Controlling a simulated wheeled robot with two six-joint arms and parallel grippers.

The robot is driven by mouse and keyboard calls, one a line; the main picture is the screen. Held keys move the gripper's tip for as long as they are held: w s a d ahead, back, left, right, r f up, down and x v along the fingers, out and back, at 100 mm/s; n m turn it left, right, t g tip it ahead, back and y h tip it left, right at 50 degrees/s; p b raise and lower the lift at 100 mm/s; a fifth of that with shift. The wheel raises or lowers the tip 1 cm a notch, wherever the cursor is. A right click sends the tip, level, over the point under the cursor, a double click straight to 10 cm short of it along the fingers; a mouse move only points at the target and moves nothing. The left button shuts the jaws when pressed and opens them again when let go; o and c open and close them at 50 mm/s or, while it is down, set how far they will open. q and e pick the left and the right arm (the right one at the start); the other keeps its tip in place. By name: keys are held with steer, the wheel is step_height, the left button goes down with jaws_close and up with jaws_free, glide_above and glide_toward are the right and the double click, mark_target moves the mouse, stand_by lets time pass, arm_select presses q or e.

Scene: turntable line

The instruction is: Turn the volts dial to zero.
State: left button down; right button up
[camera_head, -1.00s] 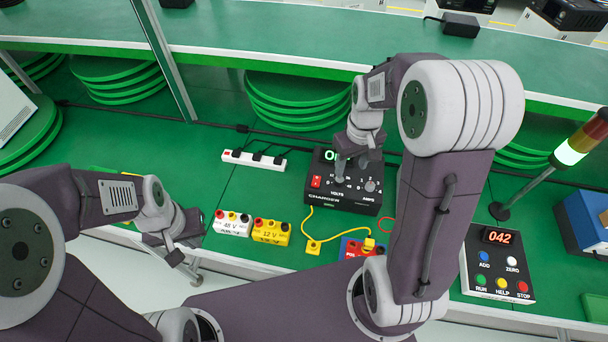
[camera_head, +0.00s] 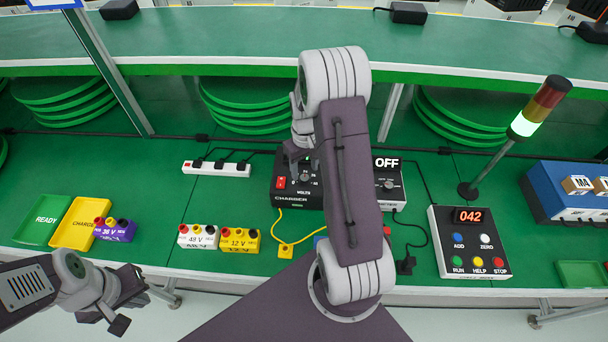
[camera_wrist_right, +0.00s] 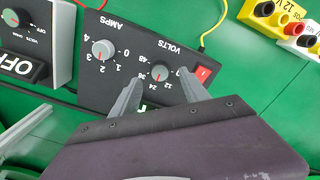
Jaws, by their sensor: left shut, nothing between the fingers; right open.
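The black charger (camera_head: 312,200) stands on the green table, partly hidden behind my right arm. Its volts dial (camera_wrist_right: 159,73) is a small grey knob with a scale, upside down in the right wrist view; I cannot tell its exact setting. My right gripper (camera_wrist_right: 160,84) is open, with one fingertip on each side of the volts dial in that view; contact is not clear. In the head view my right gripper (camera_head: 298,160) is over the charger's upper part. The amps dial (camera_wrist_right: 103,50) is beside the volts dial. My left gripper (camera_head: 122,304) is shut and empty at lower left, away from the charger.
A second unit (camera_head: 388,188) reading OFF, with its own volts dial (camera_wrist_right: 11,18), stands right of the charger. A red switch (camera_wrist_right: 202,74) is close to one right fingertip. Battery blocks (camera_head: 198,237) and a button box (camera_head: 468,242) are on the table.

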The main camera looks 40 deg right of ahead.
mark_target(305, 177)
step_height(305, 177, down, 4)
steer(key=shift+r, duration=0.15)
jaws_close()
